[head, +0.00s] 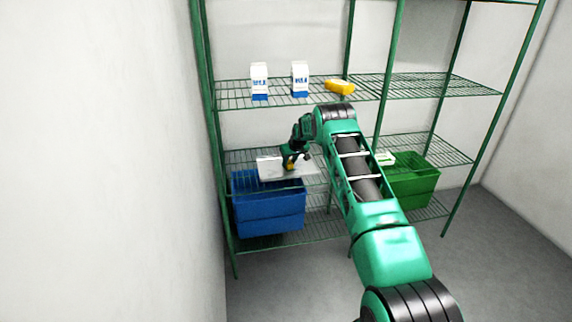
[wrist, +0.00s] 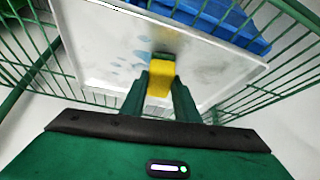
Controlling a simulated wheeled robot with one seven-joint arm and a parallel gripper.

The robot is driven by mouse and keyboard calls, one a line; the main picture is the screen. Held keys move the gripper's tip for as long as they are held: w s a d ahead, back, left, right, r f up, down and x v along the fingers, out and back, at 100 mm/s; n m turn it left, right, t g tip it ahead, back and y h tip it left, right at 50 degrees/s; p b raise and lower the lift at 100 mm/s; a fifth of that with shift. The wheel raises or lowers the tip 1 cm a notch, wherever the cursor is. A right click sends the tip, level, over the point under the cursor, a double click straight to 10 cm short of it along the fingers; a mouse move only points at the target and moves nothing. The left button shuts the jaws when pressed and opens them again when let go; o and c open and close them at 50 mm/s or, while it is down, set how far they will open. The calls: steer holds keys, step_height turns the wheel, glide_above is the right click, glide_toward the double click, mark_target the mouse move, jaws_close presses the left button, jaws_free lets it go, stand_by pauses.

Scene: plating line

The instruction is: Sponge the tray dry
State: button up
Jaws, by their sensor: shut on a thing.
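A white tray (wrist: 100,65) lies on the middle wire shelf, with faint bluish wet patches on its surface left of centre. It also shows in the head view (head: 270,168), partly hidden by my gripper. My gripper (wrist: 160,88) is shut on a yellow sponge (wrist: 162,76) and holds it over the tray. In the head view the gripper (head: 290,165) is low over the tray. The sponge's far end seems to be at the tray's surface, but I cannot tell whether it touches.
A blue bin (head: 268,212) stands below the tray, and a green bin (head: 412,185) stands to the right. Two milk cartons (head: 259,82) and a yellow item (head: 340,87) are on the shelf above. Green shelf posts (head: 209,110) stand close to the arm.

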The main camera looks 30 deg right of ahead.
steer(key=shift+f, duration=0.25)
